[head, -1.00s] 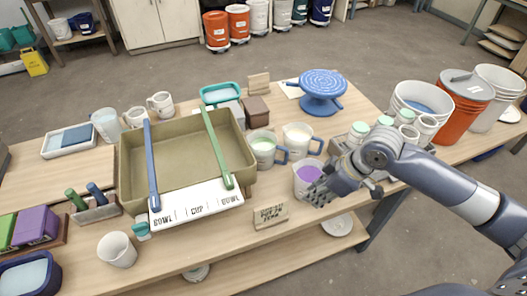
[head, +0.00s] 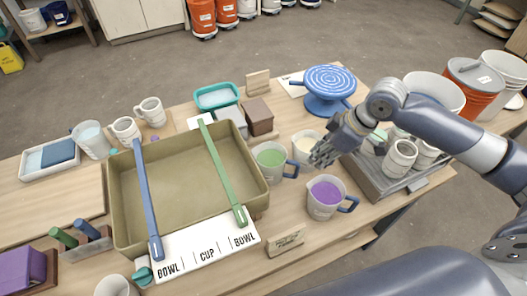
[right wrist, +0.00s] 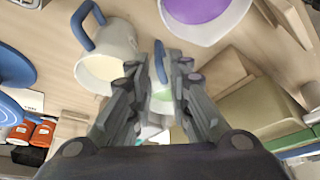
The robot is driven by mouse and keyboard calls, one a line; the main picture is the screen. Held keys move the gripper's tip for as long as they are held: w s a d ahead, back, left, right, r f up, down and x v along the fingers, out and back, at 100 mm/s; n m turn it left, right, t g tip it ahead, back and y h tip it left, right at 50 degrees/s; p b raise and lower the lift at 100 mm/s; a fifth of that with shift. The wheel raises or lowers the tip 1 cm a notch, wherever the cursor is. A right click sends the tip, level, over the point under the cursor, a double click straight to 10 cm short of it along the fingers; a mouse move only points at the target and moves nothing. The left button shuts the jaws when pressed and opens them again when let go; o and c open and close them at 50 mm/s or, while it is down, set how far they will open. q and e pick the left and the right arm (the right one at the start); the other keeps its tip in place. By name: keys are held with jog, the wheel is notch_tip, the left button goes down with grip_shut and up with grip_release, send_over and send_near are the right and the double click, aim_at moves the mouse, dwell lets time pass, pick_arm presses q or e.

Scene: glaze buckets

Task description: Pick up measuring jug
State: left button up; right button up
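Three measuring jugs with blue handles stand on the table. The green-filled jug (head: 268,165) is beside the tray, the cream-filled jug (head: 304,149) is right of it, and the purple-filled jug (head: 325,198) is nearer the front. My right gripper (head: 320,157) is beside the cream-filled jug and partly hides it. In the right wrist view the fingers (right wrist: 157,75) are apart and empty. The green-filled jug (right wrist: 162,98) and its handle show beyond the gap, the cream-filled jug (right wrist: 107,65) is to the left, and the purple-filled jug (right wrist: 205,12) is at the top. My left gripper is not in view.
A large olive tray (head: 118,205) with a blue and a green stick across it fills the left middle. A blue banding wheel (head: 328,82) stands behind the jugs. A grey tray of cups (head: 383,190) is at right, near several buckets.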

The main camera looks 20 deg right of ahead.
aim_at(277, 168)
jog(key=x, duration=0.3)
jog(key=p+x, duration=0.1)
jog(key=x, duration=0.2)
jog(key=p+x, duration=0.1)
jog(key=x, duration=0.3)
jog(key=shift+w+a+r, duration=0.1)
jog(key=shift+w+r, duration=0.05)
jog(key=shift+w, duration=0.15)
jog(key=shift+w+a+f, duration=0.1)
jog(key=shift+f, duration=0.3)
grip_shut()
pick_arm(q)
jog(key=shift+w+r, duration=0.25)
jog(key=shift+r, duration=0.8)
pick_arm(e)
jog(key=shift+w+r, duration=0.1)
jog(key=shift+w, duration=0.05)
